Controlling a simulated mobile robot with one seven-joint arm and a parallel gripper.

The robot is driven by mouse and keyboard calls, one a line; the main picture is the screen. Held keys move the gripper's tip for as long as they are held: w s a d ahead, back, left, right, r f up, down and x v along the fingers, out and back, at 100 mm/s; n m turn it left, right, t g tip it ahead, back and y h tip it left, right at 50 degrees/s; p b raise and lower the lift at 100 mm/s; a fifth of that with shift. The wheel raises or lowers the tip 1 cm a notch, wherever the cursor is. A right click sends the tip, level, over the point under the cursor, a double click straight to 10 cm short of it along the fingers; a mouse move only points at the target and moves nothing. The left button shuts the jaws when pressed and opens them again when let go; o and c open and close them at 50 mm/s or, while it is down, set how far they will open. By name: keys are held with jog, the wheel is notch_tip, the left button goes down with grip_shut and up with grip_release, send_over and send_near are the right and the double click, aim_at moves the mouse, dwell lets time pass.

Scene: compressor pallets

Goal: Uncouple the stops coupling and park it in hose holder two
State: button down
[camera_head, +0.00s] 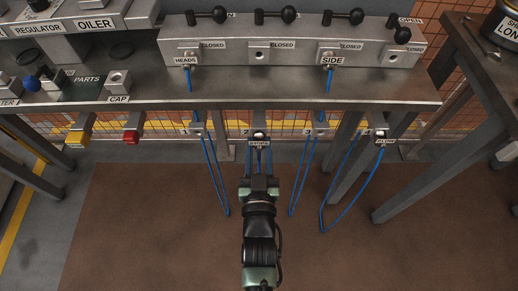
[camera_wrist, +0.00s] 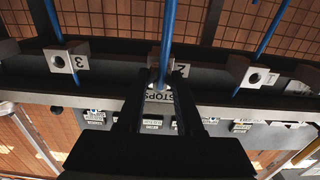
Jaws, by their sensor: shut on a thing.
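My gripper (camera_head: 259,180) is shut on the stops coupling (camera_head: 259,143), whose STOPS plate faces up in the head view. In the wrist view the STOPS plate (camera_wrist: 159,97) shows between my two dark fingers (camera_wrist: 158,100). The coupling is at hose holder two (camera_wrist: 181,70), under the bench's front edge. My fingers and the coupling hide much of that holder, so I cannot tell whether the coupling is fully seated. Its blue hose (camera_wrist: 167,35) runs past the holder. The second manifold port (camera_head: 259,57) is bare, with a CLOSED plate beside it.
The HEADS coupling (camera_head: 187,60) and SIDE coupling (camera_head: 330,60) are on the manifold (camera_head: 222,48). The FLOW coupling (camera_head: 384,140) hangs at the rightmost holder. Holder three (camera_wrist: 62,62) and holder one (camera_wrist: 258,76) hold no coupling. Hanging blue hoses (camera_head: 212,172) flank my gripper.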

jog(key=shift+w, duration=0.3)
jog(key=shift+c, duration=2.3)
grip_release()
jog(key=s+p, duration=0.1)
jog(key=s, duration=1.2)
jog(key=shift+p, duration=0.35)
